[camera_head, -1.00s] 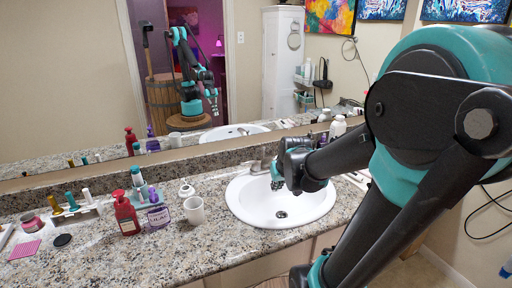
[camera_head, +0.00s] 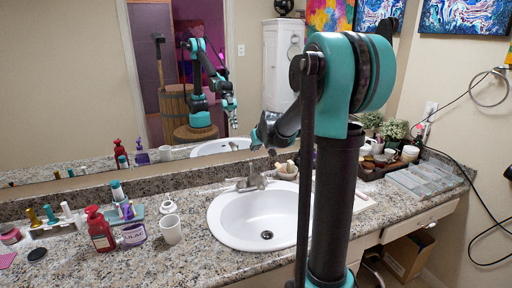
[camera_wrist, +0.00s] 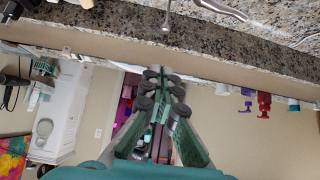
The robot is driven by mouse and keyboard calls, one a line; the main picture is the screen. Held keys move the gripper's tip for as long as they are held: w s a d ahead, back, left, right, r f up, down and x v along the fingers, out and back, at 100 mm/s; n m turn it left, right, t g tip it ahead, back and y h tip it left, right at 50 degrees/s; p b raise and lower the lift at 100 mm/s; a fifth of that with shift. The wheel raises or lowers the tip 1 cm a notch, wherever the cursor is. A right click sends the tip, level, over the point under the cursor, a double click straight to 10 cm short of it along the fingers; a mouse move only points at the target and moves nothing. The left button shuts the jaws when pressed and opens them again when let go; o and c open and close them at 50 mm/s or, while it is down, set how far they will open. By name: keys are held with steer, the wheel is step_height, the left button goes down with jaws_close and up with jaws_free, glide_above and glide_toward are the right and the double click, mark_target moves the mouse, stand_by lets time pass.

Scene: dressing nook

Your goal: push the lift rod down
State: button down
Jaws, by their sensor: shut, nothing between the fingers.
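The lift rod (camera_wrist: 167,22) shows in the wrist view as a thin metal rod with a small knob at its end, near the top edge. It stands apart from my gripper (camera_wrist: 161,76), whose fingers are together and empty. In the head view, my gripper (camera_head: 271,151) hangs above the back of the counter, up and to the right of the silver faucet (camera_head: 252,181). The rod is too small to make out clearly there. The white sink basin (camera_head: 262,217) lies below the faucet, its right side partly hidden by my arm.
A mirror (camera_head: 70,95) runs along the wall behind the counter. A red bottle (camera_head: 100,230), a purple bottle (camera_head: 133,235) and a white cup (camera_head: 171,229) stand left of the sink. A clear organizer (camera_head: 425,178) and plants (camera_head: 392,130) stand at the right.

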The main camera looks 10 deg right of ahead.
mark_target(251, 164)
steer(key=w+f, duration=0.1)
steer(key=f, duration=0.1)
steer(key=w+f, duration=0.1)
steer(key=f, duration=0.1)
steer(key=w+f, duration=0.1)
steer(key=f, duration=0.1)
steer(key=shift+w+a+f, duration=0.1)
steer(key=shift+a, duration=0.2)
steer(key=shift+f, duration=0.5)
step_height(251, 164, down, 2)
steer(key=shift+f, duration=0.5)
steer(key=shift+r, duration=0.1)
